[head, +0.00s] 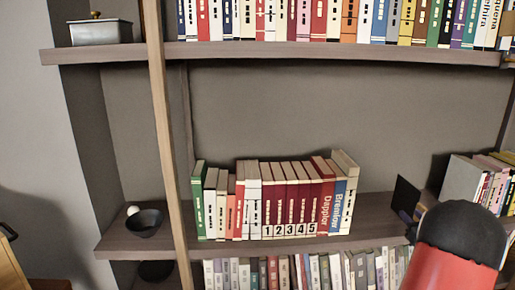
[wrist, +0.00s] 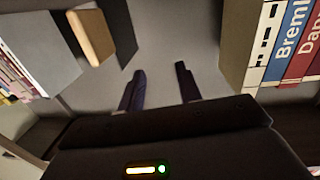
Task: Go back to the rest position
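My gripper (wrist: 160,86) shows in the wrist view with its two dark fingers apart and nothing between them. Plain grey surface shows behind the gap. The row of books (wrist: 295,45), with spines reading "Dapplor" and "Bremlev", is on the right of the fingers, apart from them. A large grey book (wrist: 48,45) is on their left. In the head view, my red and black arm link covers the lower right corner, and I cannot clearly make out the fingers there.
The book row stands on the middle shelf (head: 375,208), with bare shelf to its right. More books (head: 485,182) stand at far right. A dark bowl (head: 145,223) is at left, behind a wooden upright (head: 163,130). Books fill the shelves above and below; a metal box (head: 100,32) sits upper left.

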